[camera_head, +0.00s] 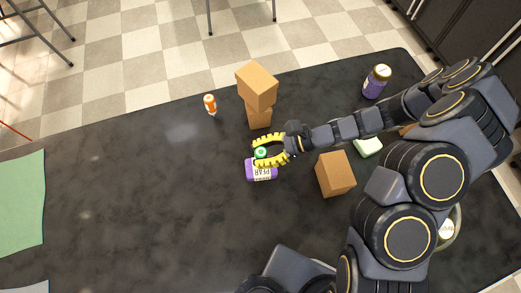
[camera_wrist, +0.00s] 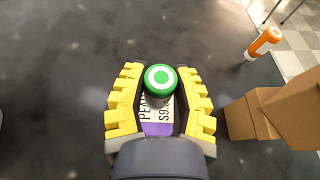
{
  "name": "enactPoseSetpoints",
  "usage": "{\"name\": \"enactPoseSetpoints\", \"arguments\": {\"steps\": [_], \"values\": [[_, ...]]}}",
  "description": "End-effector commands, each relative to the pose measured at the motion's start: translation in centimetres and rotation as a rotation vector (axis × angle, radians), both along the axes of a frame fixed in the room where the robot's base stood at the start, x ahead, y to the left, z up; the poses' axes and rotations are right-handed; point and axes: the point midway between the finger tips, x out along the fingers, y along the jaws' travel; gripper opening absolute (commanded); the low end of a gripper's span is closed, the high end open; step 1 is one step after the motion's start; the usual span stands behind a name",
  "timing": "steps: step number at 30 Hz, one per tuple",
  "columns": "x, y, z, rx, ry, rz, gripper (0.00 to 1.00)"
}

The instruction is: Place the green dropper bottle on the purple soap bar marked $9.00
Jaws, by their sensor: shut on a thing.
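The green dropper bottle (camera_wrist: 160,81) is between the yellow fingers of my gripper (camera_wrist: 160,98), its round green top facing the wrist camera. In the head view the bottle (camera_head: 261,152) shows as a small green and white top inside my gripper (camera_head: 268,151). My gripper is shut on it. The purple soap bar (camera_head: 261,171) lies on the dark table directly below the bottle. Its label shows "PEAR" in the head view and part of a "$9" price in the wrist view (camera_wrist: 158,128). I cannot tell whether the bottle touches the bar.
Stacked cardboard boxes (camera_head: 257,87) stand just behind my gripper, and another box (camera_head: 335,174) is to the right. An orange bottle (camera_head: 210,104), a purple jar (camera_head: 376,82) and a pale green bar (camera_head: 368,147) are on the table (camera_head: 130,200). The table's left middle is clear.

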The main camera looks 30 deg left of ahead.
Motion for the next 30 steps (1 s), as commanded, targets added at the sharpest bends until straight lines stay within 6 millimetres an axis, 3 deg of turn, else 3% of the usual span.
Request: {"name": "enactPoseSetpoints", "arguments": {"steps": [5,6,7,8,20,30], "values": [[0.0,0.0,-0.3,-0.001,0.001,0.0,0.01],[0.0,0.0,-0.3,0.0,0.0,-0.001,0.36],[0.0,0.0,-0.3,0.0,0.0,-0.001,0.49],[0.1,0.0,-0.3,0.001,-0.001,-0.001,0.53],[0.2,-0.2,0.1,0.0,-0.001,-0.002,0.53],[3.8,-5.4,2.6,-0.002,-0.006,-0.005,0.53]]}}
